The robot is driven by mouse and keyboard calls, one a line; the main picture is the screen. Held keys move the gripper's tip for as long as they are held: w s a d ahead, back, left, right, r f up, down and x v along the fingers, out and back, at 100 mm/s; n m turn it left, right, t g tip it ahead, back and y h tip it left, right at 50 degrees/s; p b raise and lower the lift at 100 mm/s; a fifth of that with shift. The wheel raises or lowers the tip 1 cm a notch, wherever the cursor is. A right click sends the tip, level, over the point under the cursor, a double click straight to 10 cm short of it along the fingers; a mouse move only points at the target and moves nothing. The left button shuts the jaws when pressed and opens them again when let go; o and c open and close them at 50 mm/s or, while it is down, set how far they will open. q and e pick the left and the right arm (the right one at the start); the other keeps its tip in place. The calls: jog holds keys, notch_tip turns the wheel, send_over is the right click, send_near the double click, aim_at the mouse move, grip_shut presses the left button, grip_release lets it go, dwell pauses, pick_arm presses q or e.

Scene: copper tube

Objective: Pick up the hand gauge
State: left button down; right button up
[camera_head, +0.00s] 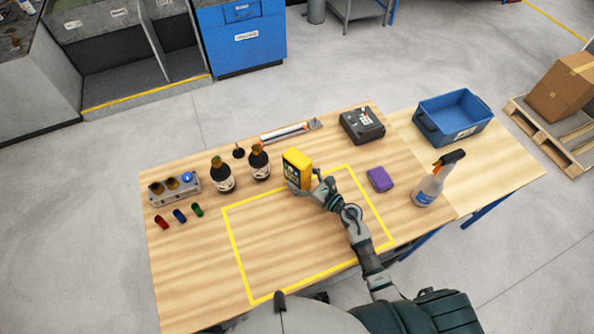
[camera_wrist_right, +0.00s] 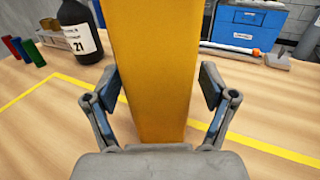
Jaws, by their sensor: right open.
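The hand gauge (camera_head: 297,165) is a yellow block-shaped device with a dark face. It stands upright on the wooden table at the back edge of the yellow taped outline. My right gripper (camera_head: 306,187) is right at its near side. In the right wrist view the gauge's yellow side (camera_wrist_right: 152,75) rises between the two fingers of my right gripper (camera_wrist_right: 163,88). The fingers are spread on either side of it, with small gaps visible. The gauge's base is partly hidden by the gripper. My left gripper is in neither view.
Two dark bottles (camera_head: 221,175) (camera_head: 259,162) stand just left of the gauge. A purple block (camera_head: 380,179), a spray bottle (camera_head: 428,188), a black case (camera_head: 362,125) and a blue bin (camera_head: 454,117) are to the right. The taped area (camera_head: 270,250) in front is mostly clear.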

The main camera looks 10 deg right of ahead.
jog(key=shift+w, duration=0.15)
jog(key=shift+a, duration=0.1)
jog(key=c, duration=1.6)
jog(key=shift+r, duration=0.15)
